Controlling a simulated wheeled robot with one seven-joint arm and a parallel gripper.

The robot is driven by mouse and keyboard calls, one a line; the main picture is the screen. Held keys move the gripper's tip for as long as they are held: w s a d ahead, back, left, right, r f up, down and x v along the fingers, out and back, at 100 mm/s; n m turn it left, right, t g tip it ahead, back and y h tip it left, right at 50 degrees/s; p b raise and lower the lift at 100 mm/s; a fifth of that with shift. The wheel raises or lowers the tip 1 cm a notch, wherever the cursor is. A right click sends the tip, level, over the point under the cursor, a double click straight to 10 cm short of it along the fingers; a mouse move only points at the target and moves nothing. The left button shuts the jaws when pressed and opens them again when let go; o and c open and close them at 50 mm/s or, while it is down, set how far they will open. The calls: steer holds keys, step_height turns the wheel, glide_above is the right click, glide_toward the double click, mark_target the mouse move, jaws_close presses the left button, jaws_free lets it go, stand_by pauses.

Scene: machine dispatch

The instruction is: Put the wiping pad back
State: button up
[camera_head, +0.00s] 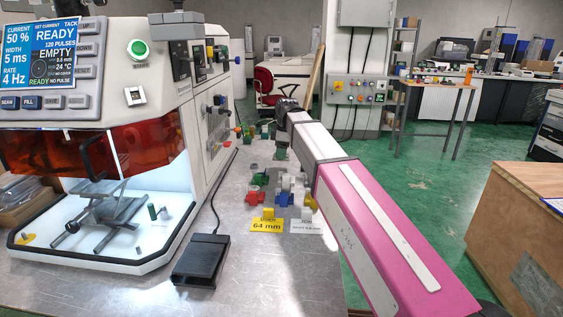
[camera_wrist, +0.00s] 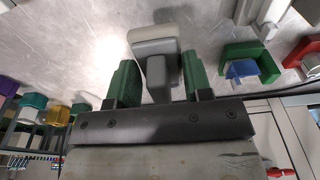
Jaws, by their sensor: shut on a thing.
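In the wrist view my gripper (camera_wrist: 164,72) has green fingers on both sides of a grey grip with a pale, rounded block at its far end. This appears to be the wiping pad (camera_wrist: 153,42), and the gripper is shut on it. The pad is over or near the metal tabletop; whether it touches cannot be told. In the head view my arm reaches along the right side of the table, and the fingers and pad cannot be made out clearly there.
In the wrist view a green U-shaped holder (camera_wrist: 236,52) with a blue piece and a red holder (camera_wrist: 296,60) lie to the right. Several coloured pieces are at the left. In the head view the machine (camera_head: 188,100) and black pedal (camera_head: 201,259) stand left of the yellow 64 mm card (camera_head: 266,226).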

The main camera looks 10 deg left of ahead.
steer(key=shift+f, duration=2)
steer(key=o, duration=0.8)
steer(key=shift+o, duration=0.2)
steer(key=shift+r, duration=0.15)
steer(key=r, duration=0.4)
steer(key=d+r, duration=0.1)
steer(key=r, duration=0.6)
steer(key=shift+d+r, duration=0.25)
steer(key=shift+r, duration=0.15)
